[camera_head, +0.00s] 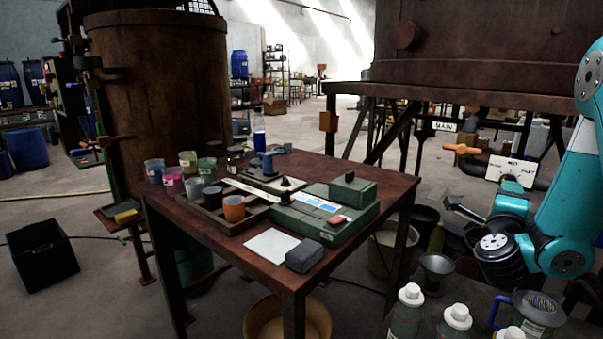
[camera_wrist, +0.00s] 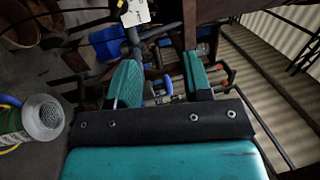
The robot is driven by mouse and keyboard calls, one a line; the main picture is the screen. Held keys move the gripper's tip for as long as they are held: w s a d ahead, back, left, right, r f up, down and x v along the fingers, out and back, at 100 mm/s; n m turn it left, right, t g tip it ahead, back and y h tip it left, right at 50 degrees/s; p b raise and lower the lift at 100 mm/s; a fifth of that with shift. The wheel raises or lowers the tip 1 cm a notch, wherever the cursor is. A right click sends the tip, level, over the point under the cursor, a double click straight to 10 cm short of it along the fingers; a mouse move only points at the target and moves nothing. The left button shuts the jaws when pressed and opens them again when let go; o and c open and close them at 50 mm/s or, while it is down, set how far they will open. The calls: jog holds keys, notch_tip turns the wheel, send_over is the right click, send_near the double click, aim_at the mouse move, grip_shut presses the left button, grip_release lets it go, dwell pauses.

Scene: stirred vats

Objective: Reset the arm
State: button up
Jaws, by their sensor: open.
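My gripper (camera_wrist: 160,78) shows in the wrist view as two teal fingers standing apart, with nothing held between them. In the head view my teal arm comes down at the right edge, with the wrist bent beside the table's right side.
A brown table (camera_head: 345,165) holds several cups, a green scale-like device (camera_head: 325,218) and a white sheet (camera_head: 271,246). Several bottles (camera_head: 405,310), a funnel (camera_head: 436,268) and a blue-handled jug (camera_head: 530,318) stand at lower right. A rusty vat (camera_head: 165,90) stands behind left. A black bin (camera_head: 43,257) stands on the floor.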

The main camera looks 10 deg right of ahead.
jog(key=w+a+r+n+t+y, duration=0.1)
jog(key=w+a+n+t+y, duration=0.15)
jog(key=a+n+y, duration=0.85)
jog(key=w+a+r+n+t+y, duration=0.15)
jog(key=w+a+n+y, duration=0.45)
jog(key=a, duration=0.9)
jog(key=s+a+f+n+g+y, duration=0.1)
jog(key=s+a+n+g+y, duration=0.55)
jog(key=a, duration=0.25)
jog(key=s+a+f+n+g+h, duration=0.15)
jog(key=s+n+g, duration=0.4)
jog(key=s, duration=0.55)
jog(key=s+a+n+g+h, duration=0.25)
jog(key=s+n+g, duration=0.3)
jog(key=s, duration=0.55)
notch_tip(320, 180, up, 19)
jog(key=p, duration=1.9)
jog(key=shift+n, duration=0.35)
jog(key=shift+f+t, duration=0.1)
jog(key=shift+t, duration=0.15)
